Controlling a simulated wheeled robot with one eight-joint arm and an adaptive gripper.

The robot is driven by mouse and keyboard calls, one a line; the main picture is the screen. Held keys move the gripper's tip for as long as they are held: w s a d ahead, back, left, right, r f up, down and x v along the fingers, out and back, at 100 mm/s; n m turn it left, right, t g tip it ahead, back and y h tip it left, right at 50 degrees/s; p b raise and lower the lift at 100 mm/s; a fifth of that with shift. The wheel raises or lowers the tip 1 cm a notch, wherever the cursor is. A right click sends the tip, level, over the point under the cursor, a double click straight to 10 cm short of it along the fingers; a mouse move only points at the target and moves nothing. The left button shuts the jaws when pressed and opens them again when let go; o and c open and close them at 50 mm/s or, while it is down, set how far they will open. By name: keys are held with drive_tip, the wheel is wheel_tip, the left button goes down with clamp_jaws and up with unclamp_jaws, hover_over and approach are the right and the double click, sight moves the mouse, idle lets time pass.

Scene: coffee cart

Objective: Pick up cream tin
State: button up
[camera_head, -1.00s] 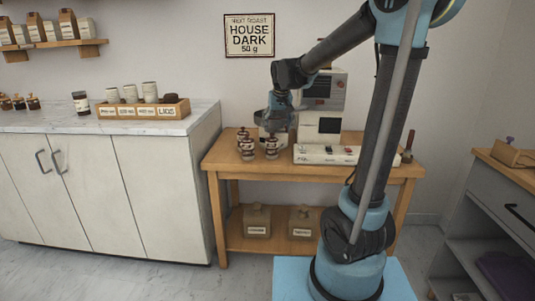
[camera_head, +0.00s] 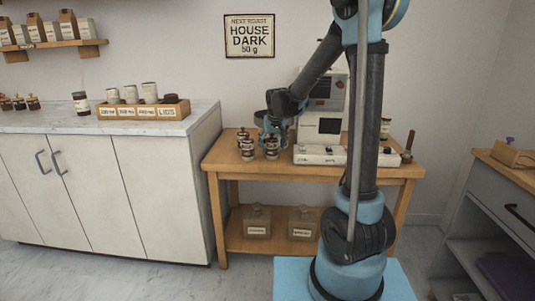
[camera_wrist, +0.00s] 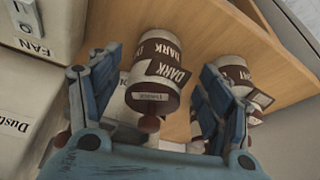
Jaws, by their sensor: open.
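Several cream-coloured tins with dark brown bands stand in a group on the wooden table. The nearest to the machine (camera_head: 272,149) is below my gripper (camera_head: 269,127) in the head view. In the wrist view, a tin (camera_wrist: 157,65) with a DARK label and a brown knob shows upside down between the two fingers of my gripper (camera_wrist: 160,72). The fingers are open, with a visible gap at the left of the tin; contact is not clear. Another tin (camera_wrist: 233,72) is partly hidden behind the right finger. The head view shows two more tins (camera_head: 247,151) at the left.
A white machine (camera_head: 322,128) stands right of the tins, close to my gripper. Another jar (camera_head: 385,128) and a brown-handled tool (camera_head: 408,146) are farther right. The wooden table (camera_head: 225,160) has bare room at its front left.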

sight(272, 150)
drive_tip(key=shift+w+x, duration=0.2)
drive_tip(key=shift+x, duration=2.25)
drive_tip(key=shift+d+r, duration=0.1)
drive_tip(key=c, duration=1.4)
